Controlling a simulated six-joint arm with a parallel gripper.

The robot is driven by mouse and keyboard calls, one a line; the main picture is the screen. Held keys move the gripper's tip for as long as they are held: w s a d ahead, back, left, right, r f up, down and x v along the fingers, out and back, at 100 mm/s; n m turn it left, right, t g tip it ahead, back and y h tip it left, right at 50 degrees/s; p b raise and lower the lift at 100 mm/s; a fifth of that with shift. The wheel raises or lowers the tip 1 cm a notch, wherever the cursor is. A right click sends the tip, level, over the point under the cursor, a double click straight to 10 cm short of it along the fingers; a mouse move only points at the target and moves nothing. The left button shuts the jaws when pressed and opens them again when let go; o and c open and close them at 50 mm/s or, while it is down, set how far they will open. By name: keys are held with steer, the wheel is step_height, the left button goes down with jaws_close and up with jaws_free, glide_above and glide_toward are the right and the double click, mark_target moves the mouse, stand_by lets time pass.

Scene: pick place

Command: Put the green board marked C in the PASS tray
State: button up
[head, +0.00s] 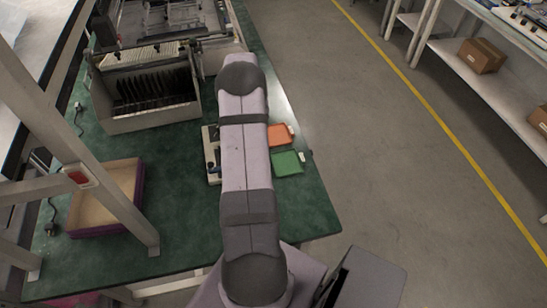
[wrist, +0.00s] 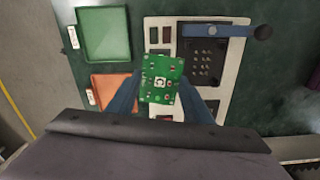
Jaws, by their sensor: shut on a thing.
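The green board marked C (wrist: 160,80) is between the two blue fingers of my gripper (wrist: 160,88) in the wrist view, and the gripper is shut on it. The board appears over the pale fixture plate; its height above it is hard to tell. A green tray (wrist: 104,36) and an orange tray (wrist: 112,88) lie to the left of the board, each with a small white label too small to read. The green tray (head: 288,163) and orange tray (head: 281,135) also show in the head view, right of my arm. My arm hides the gripper and board there.
The pale fixture plate (wrist: 226,100) carries a black test block (wrist: 203,62) with a blue bar and dark knob. A rack of dark boards (head: 150,105) and a shallow bin (head: 105,195) stand left on the green table (head: 190,228). Both trays look empty.

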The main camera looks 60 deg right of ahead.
steer(key=s+d+m+b, duration=0.2)
steer(key=s+d+b, duration=0.1)
steer(key=s+d, duration=0.35)
step_height(320, 180, up, 2)
steer(key=n, duration=0.4)
glide_above(286, 163)
steer(key=shift+d+f+p, duration=0.1)
steer(key=shift+f+p, duration=0.9)
steer(key=shift+f, duration=3.95)
steer(key=shift+f, duration=0.15)
steer(key=o, duration=0.5)
steer(key=shift+o, duration=0.6)
step_height(286, 163, up, 12)
steer(key=b, duration=0.3)
steer(key=shift+b, duration=0.3)
